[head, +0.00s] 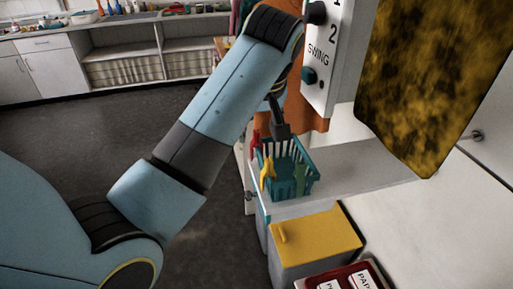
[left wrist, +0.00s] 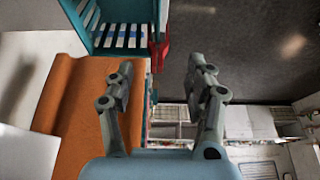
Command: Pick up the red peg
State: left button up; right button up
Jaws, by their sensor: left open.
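The red peg (head: 255,139) is at the left rim of a teal basket (head: 309,183) in the head view. It also shows in the left wrist view as a red piece (left wrist: 161,49) at the basket's edge (left wrist: 97,42), in the gap ahead of my fingers. My left gripper (head: 279,127) is partly hidden by its own arm and is close to the basket, just right of the red peg. In the left wrist view my left gripper (left wrist: 160,75) is open, with nothing between its fingers. My right gripper is in neither view.
A yellow peg (head: 268,172) and a green peg (head: 300,178) are also on the basket. The basket stands on a pale counter (head: 345,172). Orange cloth (head: 309,117) hangs behind it, and a white switch panel (head: 323,62) is above. A yellow-lidded bin (head: 325,241) is in front.

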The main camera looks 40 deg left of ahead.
aim_at(258, 136)
pick_arm(q)
jog(key=shift+a+f, duration=0.15)
jog(key=shift+f, duration=0.3)
jog(key=shift+d+p+x, duration=0.15)
jog(key=shift+p+x, duration=0.3)
jog(key=shift+x, duration=0.9)
jog(key=shift+d+p+x, duration=0.15)
jog(key=shift+p+x, duration=0.25)
jog(key=shift+x, duration=0.95)
jog(key=shift+w, duration=0.1)
jog(key=c, duration=0.9)
jog(key=shift+c, duration=0.2)
notch_tip(258, 136, up, 10)
jog(key=shift+b, duration=0.95)
